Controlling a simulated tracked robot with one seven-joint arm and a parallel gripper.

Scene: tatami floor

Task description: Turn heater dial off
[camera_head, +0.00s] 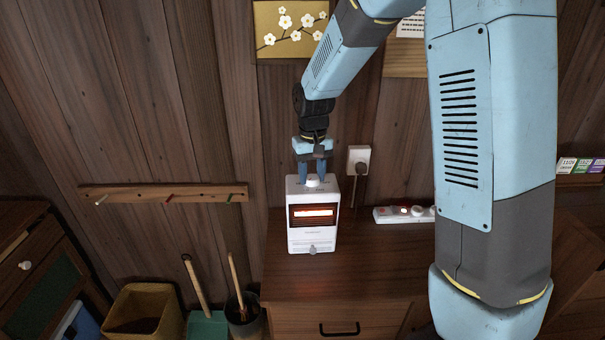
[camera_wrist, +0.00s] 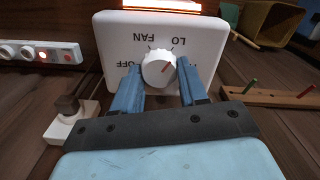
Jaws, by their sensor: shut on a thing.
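The white heater (camera_head: 325,237) stands on a wooden cabinet, its front element glowing orange. Its round white dial (camera_wrist: 157,72) is on top, with a short red mark on the right part of its face, pointing up and right, roughly toward LO. The upside-down labels read OFF at lower left, FAN, LO, and a partly hidden one at right. My gripper (camera_head: 313,181) reaches down from above; its blue fingers are shut on the dial, one on each side, also seen in the wrist view (camera_wrist: 160,82). The dial shows as a small white piece between the fingertips in the head view (camera_head: 312,183).
A wall socket with a plug (camera_head: 358,160) is right of the heater. A power strip (camera_head: 392,215) with a lit switch lies farther right. A peg rail (camera_head: 150,193) is on the left wall.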

